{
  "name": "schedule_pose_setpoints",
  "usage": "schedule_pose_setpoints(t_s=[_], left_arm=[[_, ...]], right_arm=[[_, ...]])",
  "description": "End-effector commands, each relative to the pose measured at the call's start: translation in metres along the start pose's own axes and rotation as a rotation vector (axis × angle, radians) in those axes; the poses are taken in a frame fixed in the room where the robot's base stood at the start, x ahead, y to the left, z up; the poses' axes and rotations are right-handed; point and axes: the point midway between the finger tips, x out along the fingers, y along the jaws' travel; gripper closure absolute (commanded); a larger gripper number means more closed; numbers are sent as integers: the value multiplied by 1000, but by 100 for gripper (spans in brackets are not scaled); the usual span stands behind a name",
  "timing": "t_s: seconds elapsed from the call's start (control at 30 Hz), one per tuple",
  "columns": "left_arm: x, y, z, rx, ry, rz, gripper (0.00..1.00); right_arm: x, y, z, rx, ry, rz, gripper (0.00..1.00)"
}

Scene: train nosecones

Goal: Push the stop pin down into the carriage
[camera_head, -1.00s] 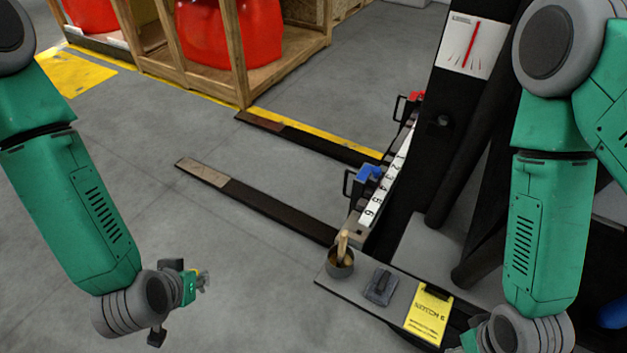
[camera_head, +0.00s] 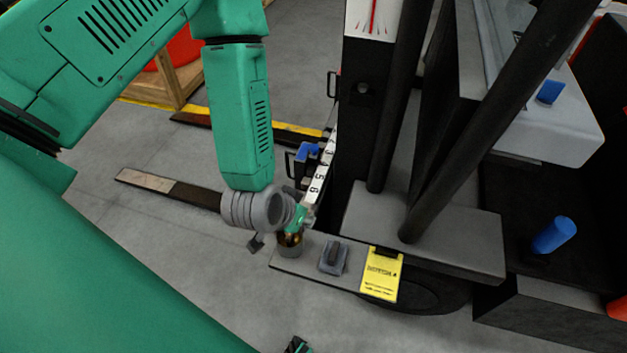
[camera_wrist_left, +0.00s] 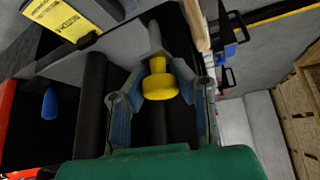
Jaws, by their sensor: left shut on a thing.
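The stop pin appears to be the yellow-headed pin with a grey shaft (camera_wrist_left: 158,82) in the left wrist view. My left gripper (camera_wrist_left: 158,95) has its two fingers on either side of the yellow head and is shut on it. The pin's hole in the carriage is not visible, and I cannot tell whether the shaft touches the carriage. My right gripper is not clearly in view.
A blue latch (camera_head: 306,152) sits on the carriage. A grey block (camera_head: 334,257) and yellow label (camera_head: 382,274) are on the ledge. Dark mast columns (camera_head: 392,120) rise to the right.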

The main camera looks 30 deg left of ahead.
Motion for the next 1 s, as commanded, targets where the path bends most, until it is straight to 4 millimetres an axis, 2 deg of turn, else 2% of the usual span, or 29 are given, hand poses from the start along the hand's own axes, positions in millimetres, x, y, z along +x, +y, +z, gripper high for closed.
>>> schedule_pose_setpoints(t_s=[0.03,0.2,0.3,0.43,0.57,0.9,1.0], left_arm=[[6,-8,-21,5,14,8,100],[18,-33,-79,52,18,45,100],[19,-48,-105,81,12,53,100],[25,-68,-128,116,3,56,100],[48,-77,-121,132,-9,57,100],[114,-81,-80,137,-12,57,100],[127,-81,-72,136,-10,56,100]], right_arm=[[1,0,0,-1,1,0,60],[2,0,0,-1,1,0,60],[2,0,0,-1,1,0,60],[11,0,0,-1,1,0,60],[31,0,1,-1,1,0,60],[82,-1,4,0,0,0,60],[91,-1,5,0,0,0,60]])
